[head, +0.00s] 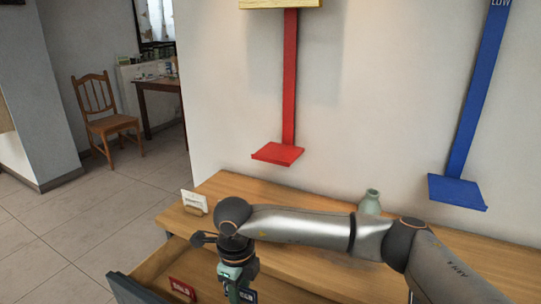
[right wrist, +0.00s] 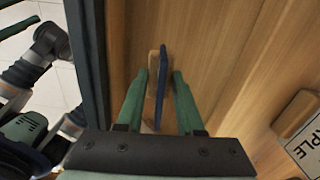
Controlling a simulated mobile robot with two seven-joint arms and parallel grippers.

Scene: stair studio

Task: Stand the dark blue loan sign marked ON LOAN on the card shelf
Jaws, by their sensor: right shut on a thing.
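My right gripper (head: 238,294) reaches down into the open drawer below the wooden top. In the right wrist view its two green fingers (right wrist: 160,85) are shut on a dark blue sign (right wrist: 161,85), seen edge-on with a pale wooden foot (right wrist: 153,65). A bit of dark blue (head: 248,295) shows beside the gripper in the head view. The sign's lettering is not readable. A red shelf (head: 278,153) on a red upright and a blue shelf (head: 457,192) on a blue upright are on the wall; neither is visibly labelled as the card shelf.
A red SOLD sign (head: 182,289) is in the drawer. A white sign ending in PLE (right wrist: 307,140) lies near the gripper. A white card in a holder (head: 194,203) and a green vase (head: 370,201) stand on the wooden top (head: 250,188). The drawer's dark front (head: 128,289) is close.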

